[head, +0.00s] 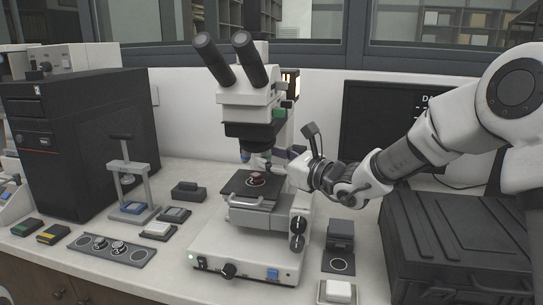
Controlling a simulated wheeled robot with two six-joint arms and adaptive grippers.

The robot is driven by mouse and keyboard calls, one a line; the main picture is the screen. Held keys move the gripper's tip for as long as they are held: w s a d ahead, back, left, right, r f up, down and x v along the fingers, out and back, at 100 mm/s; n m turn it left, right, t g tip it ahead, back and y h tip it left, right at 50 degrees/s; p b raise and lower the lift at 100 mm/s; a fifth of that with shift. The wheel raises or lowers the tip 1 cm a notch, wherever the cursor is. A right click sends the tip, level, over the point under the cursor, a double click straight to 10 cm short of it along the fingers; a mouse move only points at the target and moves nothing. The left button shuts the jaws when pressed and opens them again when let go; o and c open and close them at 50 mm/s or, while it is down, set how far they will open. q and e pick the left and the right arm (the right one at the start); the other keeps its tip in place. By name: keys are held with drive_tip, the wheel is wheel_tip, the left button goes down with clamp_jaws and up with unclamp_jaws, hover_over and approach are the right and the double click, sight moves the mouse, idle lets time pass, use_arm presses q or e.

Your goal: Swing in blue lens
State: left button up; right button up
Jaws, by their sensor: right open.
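The white microscope (247,98) stands at the middle of the bench, with two dark eyepieces and a dark block under its head. A lens with a blue band (244,155) hangs below the dark block, above the stage (236,190). A round reddish sample (257,179) lies on the stage. My right gripper (263,162) reaches in from the right, between the lenses and the stage, close to the blue lens; its fingers are open. I cannot tell whether they touch the lens. Other lenses are largely hidden. My left gripper is out of view.
A small press (131,185) with a blue piece stands left of the microscope. A black case (455,245) fills the right side. A black tower (82,140) stands at the left.

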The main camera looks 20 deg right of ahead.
drive_tip(key=shift+c, duration=1.1)
clamp_jaws()
drive_tip(key=shift+r, duration=0.1)
drive_tip(key=shift+w+d+r+n+g+y+p, duration=0.1)
drive_tip(key=shift+d+r+n+g+y+p, duration=0.25)
drive_tip(key=shift+p, duration=0.55)
drive_tip(key=n+g+y+p, duration=0.1)
drive_tip(key=n+g+p, duration=0.1)
drive_tip(key=p, duration=0.1)
drive_tip(key=w+d+n+g+y+p, duration=0.1)
drive_tip(key=n+g+y+p, duration=0.1)
drive_tip(key=p, duration=0.1)
drive_tip(key=n+g+y+p, duration=0.1)
drive_tip(key=n+g+p, duration=0.1)
drive_tip(key=g+p, duration=0.1)
drive_tip(key=shift+w+d+r+y+p, duration=0.3)
drive_tip(key=shift+d+y+p, duration=0.1)
drive_tip(key=shift+p, duration=0.2)
drive_tip(key=shift+w+d+n+g+y+p, duration=0.2)
drive_tip(key=shift+n+g+p, duration=0.4)
drive_tip(key=shift+g, duration=0.2)
drive_tip(key=shift+w+d+n+g+y+p, duration=0.15)
drive_tip(key=shift+n+g+p, duration=0.35)
drive_tip(key=shift+g, duration=0.25)
drive_tip(key=shift+a, duration=0.1)
